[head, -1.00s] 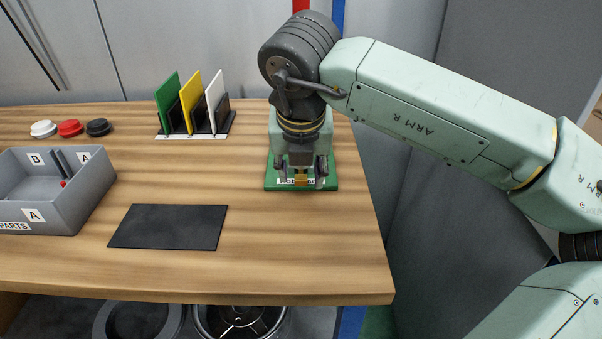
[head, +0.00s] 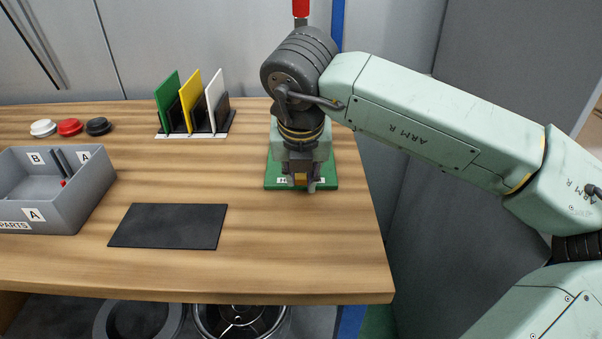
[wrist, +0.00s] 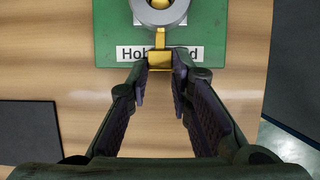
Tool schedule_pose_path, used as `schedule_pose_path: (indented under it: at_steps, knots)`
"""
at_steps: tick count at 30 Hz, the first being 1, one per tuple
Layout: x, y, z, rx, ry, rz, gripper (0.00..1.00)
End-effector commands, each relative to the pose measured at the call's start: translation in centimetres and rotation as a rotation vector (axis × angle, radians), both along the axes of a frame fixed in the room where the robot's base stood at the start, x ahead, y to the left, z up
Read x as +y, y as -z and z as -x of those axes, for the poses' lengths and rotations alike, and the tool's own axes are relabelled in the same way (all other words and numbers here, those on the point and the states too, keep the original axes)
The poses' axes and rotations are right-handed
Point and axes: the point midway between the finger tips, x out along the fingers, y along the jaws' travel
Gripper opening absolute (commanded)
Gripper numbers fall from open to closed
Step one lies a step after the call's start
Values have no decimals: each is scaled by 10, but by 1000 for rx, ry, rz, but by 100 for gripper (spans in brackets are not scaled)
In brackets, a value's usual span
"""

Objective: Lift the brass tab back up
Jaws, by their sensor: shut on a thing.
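The brass tab (wrist: 160,60) lies at the front edge of a green plate (wrist: 106,36) with a partly covered white label. In the wrist view it sits between the fingertips of my gripper (wrist: 160,74), which is shut on it. A grey ring (wrist: 178,17) with a brass centre is just behind the tab, cut off by the top of the wrist view. In the head view my gripper (head: 300,186) points down over the green plate (head: 328,181) and hides most of what stands on it.
A dark flat mat (head: 168,226) lies to the left of the plate. A grey parts box (head: 75,210) is further left. A rack (head: 197,128) of coloured cards stands behind, with several round caps (head: 70,127) beside it. The table's right edge is close to the plate.

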Motion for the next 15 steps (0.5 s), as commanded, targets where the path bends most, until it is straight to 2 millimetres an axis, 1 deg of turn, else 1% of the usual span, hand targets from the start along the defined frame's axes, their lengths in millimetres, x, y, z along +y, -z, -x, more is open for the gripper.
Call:
schedule_pose_path:
  at_steps: [1,3,15]
  knots:
    - [0,0,0,0,-1,-1,4]
    - [0,0,0,0,-1,-1,0]
    - [1,0,0,0,-1,-1,0]
